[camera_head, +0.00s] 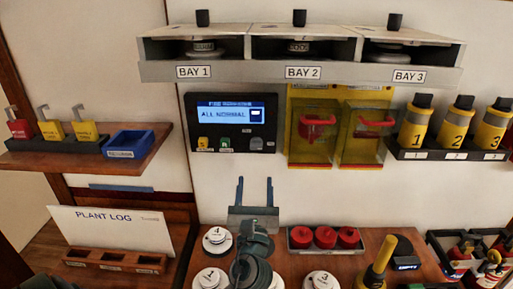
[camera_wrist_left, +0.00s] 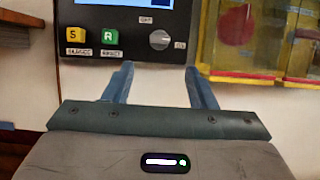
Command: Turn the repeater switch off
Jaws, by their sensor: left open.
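The repeater panel (camera_head: 232,150) is a black wall box with a lit blue display reading "ALL NORMAL". Its round grey switch knob (camera_head: 256,143) sits at the lower right; it also shows in the left wrist view (camera_wrist_left: 160,40), with small labels above and right of it that I cannot read surely. A yellow button (camera_wrist_left: 77,36) and a green button (camera_wrist_left: 109,37) are left of the knob. My left gripper (camera_head: 254,183) is open and empty, below the panel and apart from it, fingers pointing up. In the wrist view its fingers (camera_wrist_left: 158,78) frame the space just below the knob. My right gripper is not in view.
Yellow clear covers (camera_head: 313,135) over red handles are right of the panel. The bay shelf (camera_head: 300,72) juts out above. A table below holds white round pieces (camera_head: 217,240), a tray of red caps (camera_head: 326,238) and a yellow-handled tool (camera_head: 378,262). A wooden shelf (camera_head: 85,158) is at left.

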